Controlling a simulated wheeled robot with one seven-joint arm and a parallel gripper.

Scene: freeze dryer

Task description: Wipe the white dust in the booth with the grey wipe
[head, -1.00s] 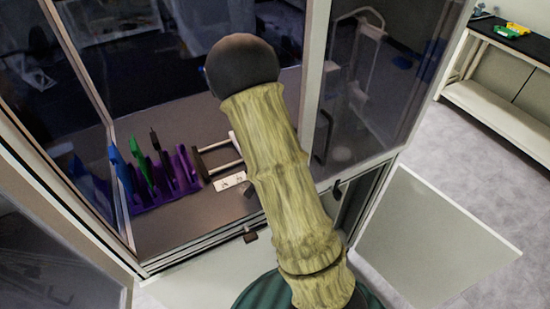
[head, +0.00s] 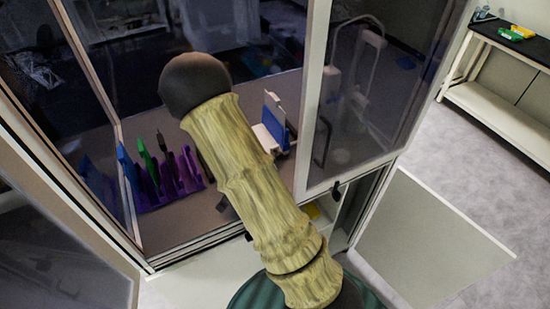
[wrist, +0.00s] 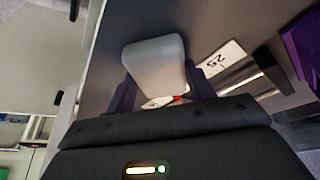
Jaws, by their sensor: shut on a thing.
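In the wrist view my gripper (wrist: 165,93) is shut on a light grey, rounded block, which looks like the grey wipe (wrist: 155,62). The wipe sticks out past the dark fingers, above the booth floor (wrist: 105,65). I cannot tell whether it touches the floor. In the head view my arm crosses the booth opening and hides the gripper and the wipe. The booth floor (head: 165,232) shows as a brown-grey surface. I cannot make out the white dust in either view.
A purple rack (head: 190,165) with blue, green and black tools stands at the left of the booth. A blue and white object (head: 275,122) stands right of my arm. A white card marked 25 (wrist: 228,57) lies near the gripper. The glass sash frame (head: 312,95) bounds the right.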

